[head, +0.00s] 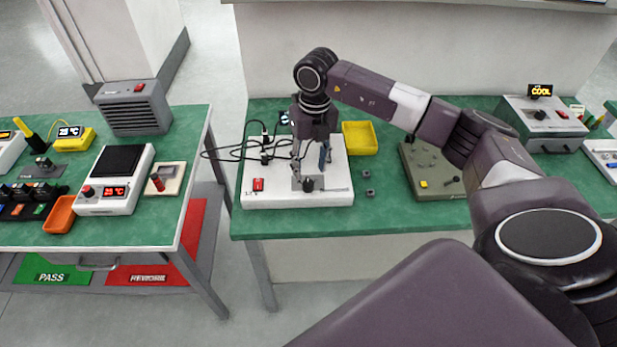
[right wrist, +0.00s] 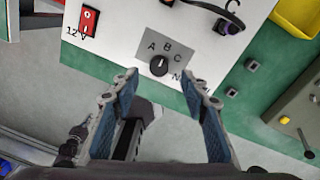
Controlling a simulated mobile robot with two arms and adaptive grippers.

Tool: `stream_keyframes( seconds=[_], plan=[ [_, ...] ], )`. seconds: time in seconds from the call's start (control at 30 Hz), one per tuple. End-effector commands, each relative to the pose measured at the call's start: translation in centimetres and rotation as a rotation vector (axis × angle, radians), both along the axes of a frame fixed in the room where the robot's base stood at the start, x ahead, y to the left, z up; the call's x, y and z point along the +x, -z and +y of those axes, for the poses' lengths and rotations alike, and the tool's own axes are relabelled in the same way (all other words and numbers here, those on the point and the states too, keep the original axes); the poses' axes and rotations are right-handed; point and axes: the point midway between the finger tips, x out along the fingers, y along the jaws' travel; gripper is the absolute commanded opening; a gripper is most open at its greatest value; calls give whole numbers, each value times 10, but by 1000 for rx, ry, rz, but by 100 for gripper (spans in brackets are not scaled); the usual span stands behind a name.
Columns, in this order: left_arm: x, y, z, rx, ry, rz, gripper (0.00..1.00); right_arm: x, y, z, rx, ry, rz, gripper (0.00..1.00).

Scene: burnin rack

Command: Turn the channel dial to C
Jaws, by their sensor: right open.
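In the head view the dial (head: 308,186) sits at the front of a white panel box (head: 262,199). My right gripper (head: 310,172) is over the dial with its fingers apart. In the right wrist view the open fingertips (right wrist: 163,90) lie either side of and short of the knob, apparently not touching it. My left gripper is not in view.
A red 12 V switch (head: 258,184) and black cables (head: 262,150) are on the white box. A yellow tray (head: 360,138) and an olive box (head: 432,170) stand to its right. Small grey blocks (head: 369,193) lie between. A second green bench (head: 170,222) stands left, across a gap.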

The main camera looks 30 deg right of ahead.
Motion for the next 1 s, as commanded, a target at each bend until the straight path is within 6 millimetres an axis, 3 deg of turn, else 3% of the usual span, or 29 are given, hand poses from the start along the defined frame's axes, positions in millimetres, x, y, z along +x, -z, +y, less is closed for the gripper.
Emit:
stream_keyframes(
  seconds=[0.3,0.67,1.0],
  plan=[
    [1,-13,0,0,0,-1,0,0,45,4,3,-1,1,41],
    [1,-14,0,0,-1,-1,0,1,54,4,3,-2,-2,41],
    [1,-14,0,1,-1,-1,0,1,53,4,4,-2,-2,6]
  ],
)
